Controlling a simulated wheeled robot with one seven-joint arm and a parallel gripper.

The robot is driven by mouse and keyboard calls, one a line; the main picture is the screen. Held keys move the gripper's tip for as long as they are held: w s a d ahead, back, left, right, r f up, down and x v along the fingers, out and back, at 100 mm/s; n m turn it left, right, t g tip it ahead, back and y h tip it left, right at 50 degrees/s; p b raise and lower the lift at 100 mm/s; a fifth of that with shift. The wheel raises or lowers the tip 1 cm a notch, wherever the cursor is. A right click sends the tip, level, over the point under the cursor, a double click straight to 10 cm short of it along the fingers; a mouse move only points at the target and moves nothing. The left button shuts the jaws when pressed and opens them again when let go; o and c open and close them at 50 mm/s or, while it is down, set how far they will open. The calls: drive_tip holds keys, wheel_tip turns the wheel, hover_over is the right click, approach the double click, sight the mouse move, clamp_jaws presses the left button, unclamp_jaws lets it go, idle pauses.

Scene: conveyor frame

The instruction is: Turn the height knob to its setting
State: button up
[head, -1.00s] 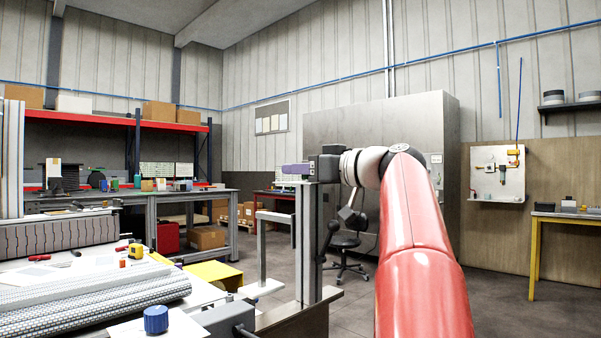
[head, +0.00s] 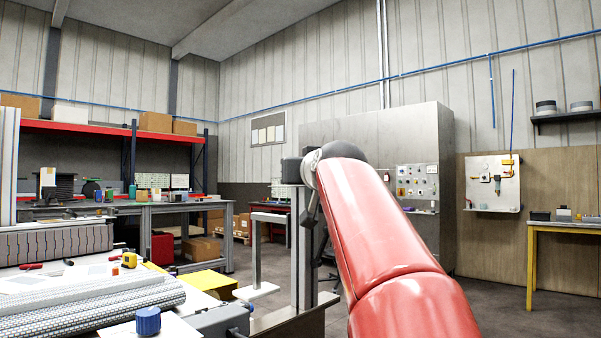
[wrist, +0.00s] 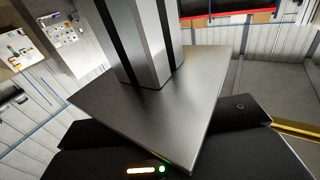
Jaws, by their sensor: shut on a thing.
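My gripper (wrist: 150,172) shows in the wrist view as a dark body with small lights along the bottom edge. Its fingertips are hidden behind a steel plate (wrist: 160,110), which sits close in front of the camera. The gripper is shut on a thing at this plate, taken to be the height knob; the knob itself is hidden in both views. A grooved metal post (wrist: 140,45) joins the plate. In the head view the upright grey post (head: 301,250) stands beside my red arm, with the dark end of my arm at its top.
A blue ribbed round piece (head: 148,320) is at the table's front edge. A patterned roll (head: 95,302) and a yellow tape measure (head: 129,260) lie on the table to the left. A grey cabinet (head: 385,135) stands behind. Open floor lies to the right.

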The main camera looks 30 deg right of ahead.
drive_tip(key=shift+s+d+f+m+g+h+b, duration=0.15)
drive_tip(key=shift+m+g+h+b, duration=0.4)
drive_tip(key=shift+m+h, duration=0.8)
drive_tip(key=shift+w+d+m+g+h+b, duration=0.1)
drive_tip(key=shift+m+g+h+b, duration=0.2)
drive_tip(key=shift+m+g+h, duration=1)
drive_tip(key=h, duration=0.2)
drive_tip(key=m+g+h, duration=0.1)
drive_tip(key=h, duration=0.1)
drive_tip(key=shift+s+d+m+b, duration=0.1)
drive_tip(key=shift+d+m+b, duration=0.05)
drive_tip(key=shift+m+b, duration=0.15)
drive_tip(key=m+g+h, duration=0.1)
drive_tip(key=g, duration=0.1)
drive_tip(key=m+g+h+p, duration=0.1)
drive_tip(key=m+g, duration=0.1)
drive_tip(key=m+g+h+p, duration=0.1)
drive_tip(key=g, duration=0.1)
drive_tip(key=shift+s+d+r+h, duration=0.2)
drive_tip(key=shift+s+r+h, duration=0.05)
drive_tip(key=shift+s, duration=0.1)
drive_tip(key=shift+s+d+m+g+h+p, duration=0.15)
drive_tip(key=shift+m+g+h+p, duration=0.25)
drive_tip(key=shift+m+g+p, duration=0.7)
drive_tip(key=shift+s+f+m+g, duration=0.15)
drive_tip(key=shift+m+g, duration=0.2)
drive_tip(key=shift+g, duration=0.6)
drive_tip(key=shift+f, duration=0.1)
drive_tip(key=o, duration=1)
